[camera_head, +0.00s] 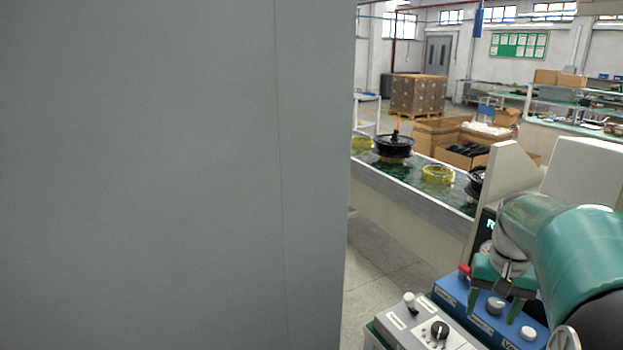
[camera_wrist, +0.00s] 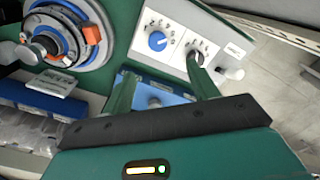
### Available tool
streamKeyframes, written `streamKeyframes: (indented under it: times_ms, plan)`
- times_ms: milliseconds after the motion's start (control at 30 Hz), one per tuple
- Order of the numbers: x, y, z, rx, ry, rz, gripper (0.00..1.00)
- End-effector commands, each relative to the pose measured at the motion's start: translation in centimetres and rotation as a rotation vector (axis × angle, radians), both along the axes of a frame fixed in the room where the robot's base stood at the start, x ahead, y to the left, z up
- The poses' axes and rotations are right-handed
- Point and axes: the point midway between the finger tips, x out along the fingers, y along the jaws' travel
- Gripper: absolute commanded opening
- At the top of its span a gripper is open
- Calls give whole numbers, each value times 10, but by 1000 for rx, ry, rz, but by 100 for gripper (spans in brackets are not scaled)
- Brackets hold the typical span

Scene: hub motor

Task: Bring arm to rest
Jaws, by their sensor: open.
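My gripper (camera_head: 496,303) is at the lower right of the head view, at the end of my green and grey arm. It hangs over a blue control box (camera_head: 480,313) with knobs. In the wrist view my gripper (camera_wrist: 160,75) shows two green fingers set apart, with nothing held between them. Past the fingers lie the blue box (camera_wrist: 165,90) and a grey-white panel (camera_wrist: 187,38) with a blue knob and a dark knob. The right finger's tip overlaps the dark knob in the picture; I cannot tell if they touch.
A large grey panel (camera_head: 170,180) fills the left of the head view. Behind my arm runs a conveyor (camera_head: 415,180) with black hub motors (camera_head: 394,147) and yellow rings (camera_head: 437,174). A round device with orange parts (camera_wrist: 60,40) is upper left in the wrist view. Floor (camera_head: 385,270) shows between panel and conveyor.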

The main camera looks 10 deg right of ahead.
Motion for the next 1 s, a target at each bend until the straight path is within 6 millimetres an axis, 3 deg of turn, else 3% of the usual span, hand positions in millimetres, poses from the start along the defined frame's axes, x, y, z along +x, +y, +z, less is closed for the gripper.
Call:
streamKeyframes:
  times_ms: [267, 600, 800, 1000]
  plan:
    - [-11, 87, 26, -53, -115, 151, 59]
    - [-56, 197, 35, -110, -301, 371, 59]
    - [-89, 243, 27, -129, -407, 491, 59]
    - [-106, 262, 20, -136, -466, 548, 59]
